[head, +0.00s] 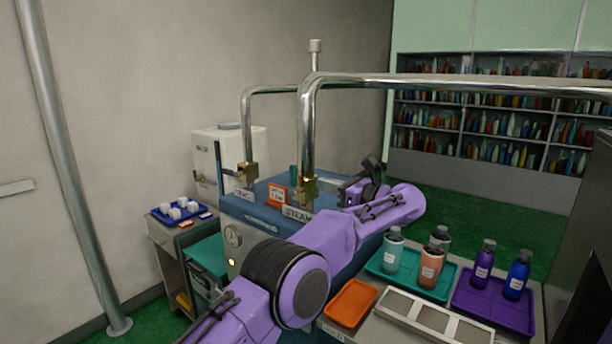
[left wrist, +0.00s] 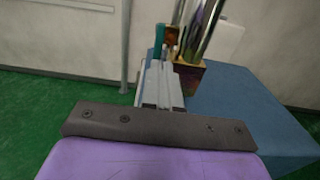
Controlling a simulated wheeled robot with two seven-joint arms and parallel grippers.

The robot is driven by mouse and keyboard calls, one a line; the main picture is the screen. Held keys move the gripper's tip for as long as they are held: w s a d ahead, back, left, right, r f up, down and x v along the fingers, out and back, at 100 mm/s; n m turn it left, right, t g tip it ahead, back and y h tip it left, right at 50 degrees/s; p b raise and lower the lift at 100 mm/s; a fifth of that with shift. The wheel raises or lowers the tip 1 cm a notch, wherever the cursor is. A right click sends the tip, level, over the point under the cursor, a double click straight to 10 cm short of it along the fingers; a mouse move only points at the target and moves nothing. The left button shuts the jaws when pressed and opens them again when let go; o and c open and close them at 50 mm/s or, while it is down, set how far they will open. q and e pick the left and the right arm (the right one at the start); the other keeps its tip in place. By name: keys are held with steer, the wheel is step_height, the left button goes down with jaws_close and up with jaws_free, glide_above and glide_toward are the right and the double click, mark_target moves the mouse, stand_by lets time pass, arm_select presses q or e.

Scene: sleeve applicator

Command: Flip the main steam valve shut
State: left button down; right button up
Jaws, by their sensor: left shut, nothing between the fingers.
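The steam valve (head: 308,192) is a brass body at the foot of a thick chrome pipe on the blue machine, behind a "STEAM" label (head: 297,213). In the left wrist view the brass body (left wrist: 189,76) is just right of my fingers. A teal upright piece, apparently the lever (head: 293,172), shows just left of the pipe; in the left wrist view it (left wrist: 158,42) rises beyond my fingertips. My left gripper (head: 346,193) is shut and empty, right of the valve, pointing left. It also shows in the left wrist view (left wrist: 158,72). Contact with the lever cannot be told.
A second brass valve (head: 247,174) with a thinner pipe stands at the machine's left. An orange sign (head: 278,194) is between the valves. Right of my arm, a teal tray (head: 380,271) and a purple tray (head: 474,306) hold bottles. The blue machine top (left wrist: 245,110) is clear near my gripper.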

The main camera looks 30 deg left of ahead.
mark_target(296, 177)
arm_select(q)
steer(key=a+p, duration=0.1)
steer(key=a, duration=0.2)
steer(key=a+p, duration=0.2)
steer(key=a, duration=0.1)
steer(key=shift+w+r, duration=0.15)
steer(key=shift+r, duration=0.05)
steer(key=shift+w+a+f, duration=0.1)
steer(key=shift+a+f, duration=0.05)
steer(key=shift+a, duration=0.3)
steer(key=shift+a, duration=0.1)
